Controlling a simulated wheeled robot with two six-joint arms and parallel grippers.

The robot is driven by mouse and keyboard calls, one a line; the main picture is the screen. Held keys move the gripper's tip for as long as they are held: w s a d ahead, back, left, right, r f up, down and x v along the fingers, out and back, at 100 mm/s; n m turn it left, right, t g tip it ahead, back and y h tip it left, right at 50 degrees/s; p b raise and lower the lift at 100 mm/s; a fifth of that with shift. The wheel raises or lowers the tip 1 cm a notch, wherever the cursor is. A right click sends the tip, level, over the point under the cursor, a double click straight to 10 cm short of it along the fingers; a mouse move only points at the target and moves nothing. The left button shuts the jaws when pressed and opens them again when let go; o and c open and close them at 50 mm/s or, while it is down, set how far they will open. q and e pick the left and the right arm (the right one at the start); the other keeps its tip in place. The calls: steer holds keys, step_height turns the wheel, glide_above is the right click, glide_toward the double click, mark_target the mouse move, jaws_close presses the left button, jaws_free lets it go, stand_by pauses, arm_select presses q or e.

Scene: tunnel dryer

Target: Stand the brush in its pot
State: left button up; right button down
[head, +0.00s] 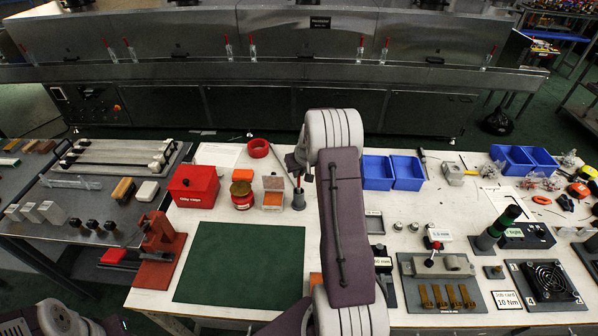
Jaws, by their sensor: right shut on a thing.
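My right arm reaches up the middle of the head view, and its gripper (298,168) is partly hidden by my own wrist. It is shut on a thin dark upright thing, which looks like the brush (299,196). The brush's lower end is wider and dark, at or just above the white table; I cannot tell if it touches. My left gripper is out of view.
A red box (194,186) and a red tape ring (258,148) lie left of the gripper. A green mat (243,263) lies in front. Blue bins (378,173) stand to the right. My arm hides the table's middle.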

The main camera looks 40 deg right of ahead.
steer(key=shift+f, duration=0.45)
steer(key=shift+r, duration=0.1)
steer(key=c, duration=1.4)
jaws_free()
steer(key=b+v, duration=0.1)
steer(key=v, duration=0.8)
